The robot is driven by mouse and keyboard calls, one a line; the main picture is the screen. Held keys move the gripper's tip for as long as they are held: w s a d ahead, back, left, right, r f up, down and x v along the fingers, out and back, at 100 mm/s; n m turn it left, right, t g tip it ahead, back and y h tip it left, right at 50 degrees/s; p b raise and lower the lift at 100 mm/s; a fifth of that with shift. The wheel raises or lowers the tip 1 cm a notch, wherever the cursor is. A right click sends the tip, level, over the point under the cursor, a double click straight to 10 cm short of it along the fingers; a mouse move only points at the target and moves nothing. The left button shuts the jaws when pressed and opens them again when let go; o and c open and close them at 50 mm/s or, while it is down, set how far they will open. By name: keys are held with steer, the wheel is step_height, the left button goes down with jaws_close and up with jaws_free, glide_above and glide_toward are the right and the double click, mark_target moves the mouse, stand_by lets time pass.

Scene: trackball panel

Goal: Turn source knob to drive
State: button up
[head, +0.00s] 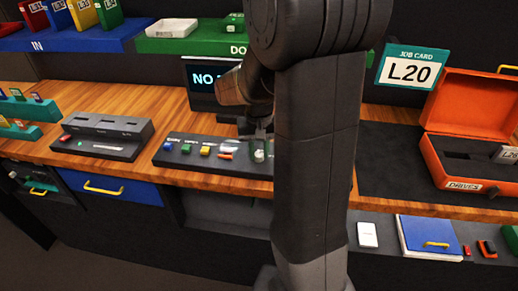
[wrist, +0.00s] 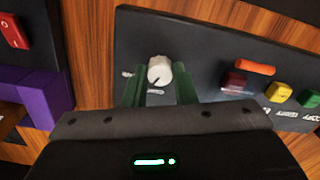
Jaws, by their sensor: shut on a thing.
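The source knob (wrist: 159,70) is a pale round dial with a dark pointer line, on a dark control panel (wrist: 200,40). The pointer runs toward the lower left in the wrist view; the small labels beside it are too blurred to read. My gripper (wrist: 159,88) has its green fingers on either side of the knob, shut on it. In the head view, my gripper (head: 258,138) is over the right end of the panel (head: 225,167), with the knob (head: 259,155) just below. My arm hides part of that area.
Coloured buttons and an orange bar (wrist: 254,68) sit beside the knob. A screen (head: 203,80) reading "NO" stands behind, partly hidden by my arm. A grey dock (head: 100,135) is to the left, an open orange case (head: 470,130) and job card L20 (head: 408,70) to the right.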

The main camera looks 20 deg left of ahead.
mark_target(259, 154)
steer(key=m, duration=0.6)
steer(key=shift+p, duration=0.3)
stand_by(0.4)
steer(key=shift+r, duration=0.1)
steer(key=o, duration=1)
step_height(259, 154, up, 14)
steer(key=shift+f, duration=0.1)
steer(key=shift+f, duration=0.1)
step_height(259, 154, down, 14)
steer(key=shift+r, duration=0.1)
stand_by(0.4)
